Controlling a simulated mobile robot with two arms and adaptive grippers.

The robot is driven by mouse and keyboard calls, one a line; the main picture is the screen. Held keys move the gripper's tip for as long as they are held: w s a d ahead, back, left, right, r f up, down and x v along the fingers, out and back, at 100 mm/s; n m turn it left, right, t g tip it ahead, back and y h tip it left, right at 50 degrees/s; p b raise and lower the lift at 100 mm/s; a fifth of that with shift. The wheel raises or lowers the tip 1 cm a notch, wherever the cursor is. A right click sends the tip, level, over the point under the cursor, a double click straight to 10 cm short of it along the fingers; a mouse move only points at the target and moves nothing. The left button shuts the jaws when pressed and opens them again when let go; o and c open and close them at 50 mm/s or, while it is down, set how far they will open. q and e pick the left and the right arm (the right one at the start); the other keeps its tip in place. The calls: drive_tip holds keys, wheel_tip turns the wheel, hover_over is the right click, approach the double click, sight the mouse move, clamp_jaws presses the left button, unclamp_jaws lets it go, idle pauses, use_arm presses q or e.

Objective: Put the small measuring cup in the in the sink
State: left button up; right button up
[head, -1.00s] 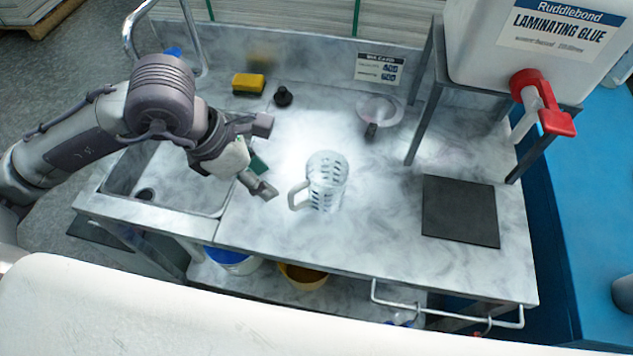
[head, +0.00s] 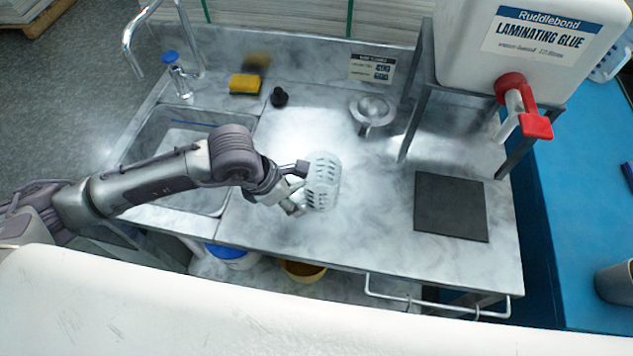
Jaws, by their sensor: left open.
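A clear measuring cup (head: 325,178) with dark printed markings stands upright on the marbled worktop, near its middle. My left gripper (head: 300,189) is open at the cup's left side, its fingers reaching to where the handle is. The handle is mostly hidden by the gripper, and I cannot tell if the fingers touch it. The sink (head: 150,136) is a metal basin at the left of the worktop, partly covered by my left arm. My right gripper is not in view.
A small metal vessel (head: 372,109) stands at the back. A dark mat (head: 450,207) and the glue container's stand (head: 421,90) are at right. The worktop in front of the cup is clear.

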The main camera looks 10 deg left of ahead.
use_arm(q)
drive_tip(key=shift+w+f, duration=0.1)
drive_tip(key=shift+f, duration=0.2)
clamp_jaws()
drive_tip(key=shift+r, duration=0.15)
